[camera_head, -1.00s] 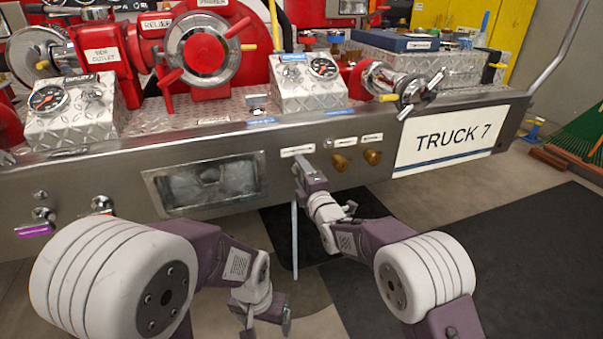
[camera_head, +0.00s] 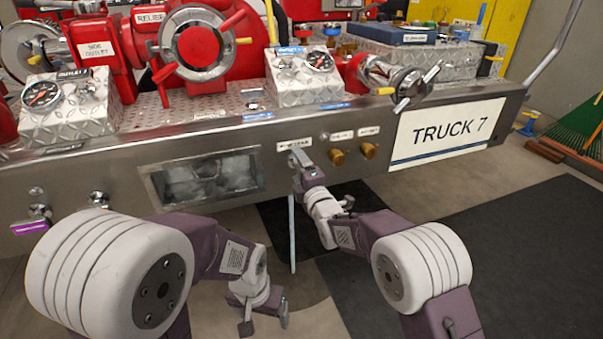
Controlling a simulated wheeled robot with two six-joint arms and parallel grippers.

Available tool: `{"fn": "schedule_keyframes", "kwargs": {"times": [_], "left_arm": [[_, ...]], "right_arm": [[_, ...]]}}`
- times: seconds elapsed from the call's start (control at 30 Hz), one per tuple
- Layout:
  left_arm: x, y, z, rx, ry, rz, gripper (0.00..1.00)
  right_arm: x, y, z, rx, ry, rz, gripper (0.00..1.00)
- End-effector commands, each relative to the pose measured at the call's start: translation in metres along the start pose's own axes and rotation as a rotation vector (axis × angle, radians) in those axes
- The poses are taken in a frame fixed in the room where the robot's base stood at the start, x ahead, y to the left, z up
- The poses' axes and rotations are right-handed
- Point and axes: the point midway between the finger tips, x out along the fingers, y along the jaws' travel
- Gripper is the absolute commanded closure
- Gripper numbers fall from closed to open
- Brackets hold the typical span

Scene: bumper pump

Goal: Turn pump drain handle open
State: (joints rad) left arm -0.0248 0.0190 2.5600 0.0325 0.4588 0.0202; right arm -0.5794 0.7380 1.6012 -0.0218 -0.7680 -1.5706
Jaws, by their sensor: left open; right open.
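A small silver handle (camera_head: 299,157) sits on the bumper face under a white label (camera_head: 294,145) whose text is too small to read surely. My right gripper (camera_head: 301,173) is open just below and in front of the handle, partly hiding it. I cannot tell whether its fingers touch the handle. A thin pale vertical strip (camera_head: 293,235), a water stream or a tube, hangs below that spot. My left gripper (camera_head: 264,314) is open and empty, low in front of the bumper, away from the handle.
Two brass knobs (camera_head: 338,157) stand right of the handle, and a recessed window (camera_head: 205,180) lies left of it. The steel bumper (camera_head: 100,165) carries red pump parts, gauges and a TRUCK 7 sign (camera_head: 445,133). A dark mat (camera_head: 480,250) covers the floor at right.

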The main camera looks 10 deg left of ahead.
Motion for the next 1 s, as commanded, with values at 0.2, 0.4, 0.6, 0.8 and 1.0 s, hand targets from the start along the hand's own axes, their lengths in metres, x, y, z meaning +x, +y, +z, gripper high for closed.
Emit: {"fn": "schedule_keyframes", "kwargs": {"times": [0.2,0.4,0.6,0.8,1.0], "left_arm": [[-0.020,0.000,-0.002,0.000,0.000,0.000,0.20],[0.003,0.000,0.001,0.000,0.000,0.000,0.20],[0.013,0.000,0.001,0.000,0.000,0.000,0.20],[0.011,0.000,0.001,0.000,0.000,0.000,0.20],[-0.004,0.000,-0.001,0.000,0.000,0.000,0.20]], "right_arm": [[-0.033,0.004,0.000,0.000,0.000,-0.004,0.20],[-0.069,-0.005,0.000,-0.001,0.000,0.001,0.20],[-0.086,-0.002,0.000,-0.001,0.000,-0.001,0.20],[-0.087,0.000,0.000,-0.001,0.000,-0.001,0.20],[-0.088,0.023,0.025,-0.001,-0.043,0.012,0.20]]}}
